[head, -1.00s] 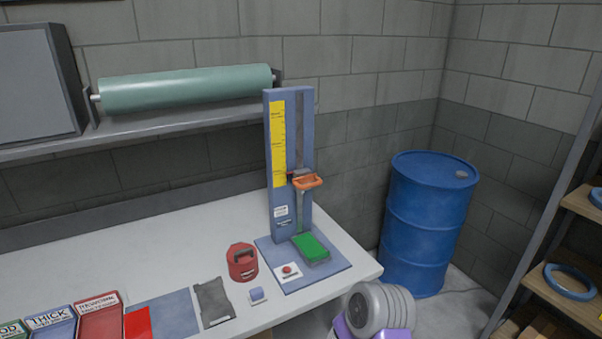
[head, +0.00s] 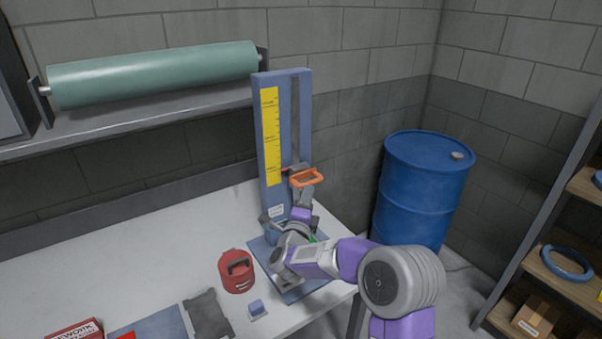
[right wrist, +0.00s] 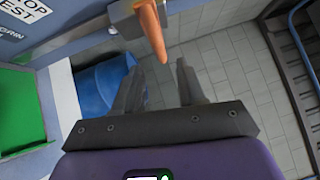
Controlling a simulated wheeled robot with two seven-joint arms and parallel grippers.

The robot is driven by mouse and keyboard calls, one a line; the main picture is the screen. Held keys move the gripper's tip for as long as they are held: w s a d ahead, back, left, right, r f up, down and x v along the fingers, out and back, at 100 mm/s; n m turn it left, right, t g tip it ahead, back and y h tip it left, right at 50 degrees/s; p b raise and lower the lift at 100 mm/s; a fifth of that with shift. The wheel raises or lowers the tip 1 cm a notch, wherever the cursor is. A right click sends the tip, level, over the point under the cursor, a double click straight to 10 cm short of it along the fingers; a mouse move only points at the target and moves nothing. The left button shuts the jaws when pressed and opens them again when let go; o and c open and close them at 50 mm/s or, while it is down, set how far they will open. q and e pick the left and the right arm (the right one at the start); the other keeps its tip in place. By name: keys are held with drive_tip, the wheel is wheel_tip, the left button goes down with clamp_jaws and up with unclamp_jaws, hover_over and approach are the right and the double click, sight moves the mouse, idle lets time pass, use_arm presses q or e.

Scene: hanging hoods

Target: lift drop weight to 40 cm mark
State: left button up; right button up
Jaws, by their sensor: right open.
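The drop tester is a blue upright tower (head: 271,130) with a yellow scale (head: 270,135) and a dark central slot. The drop weight's orange loop handle (head: 306,178) sticks out from the tower near the scale's lower end. My right gripper (head: 301,192) is just below the handle, fingers pointing up. In the right wrist view my right gripper (right wrist: 159,66) is open and empty, and the orange handle (right wrist: 152,32) lies just beyond the fingertips, roughly in line with the gap. My right arm hides most of the tester's base and green pad. My left gripper is not in view.
A red weight with a handle (head: 236,271), a small blue block (head: 257,308) and a dark grey pouch (head: 208,316) lie on the white table (head: 150,260). A blue drum (head: 422,190) stands right of the table. A shelf with a green roll (head: 155,73) runs behind.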

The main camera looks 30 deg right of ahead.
sight(312, 182)
drive_tip(key=shift+p+x, duration=0.35)
drive_tip(key=shift+x, duration=3.35)
drive_tip(key=shift+c, duration=0.4)
clamp_jaws()
drive_tip(key=shift+r, duration=0.1)
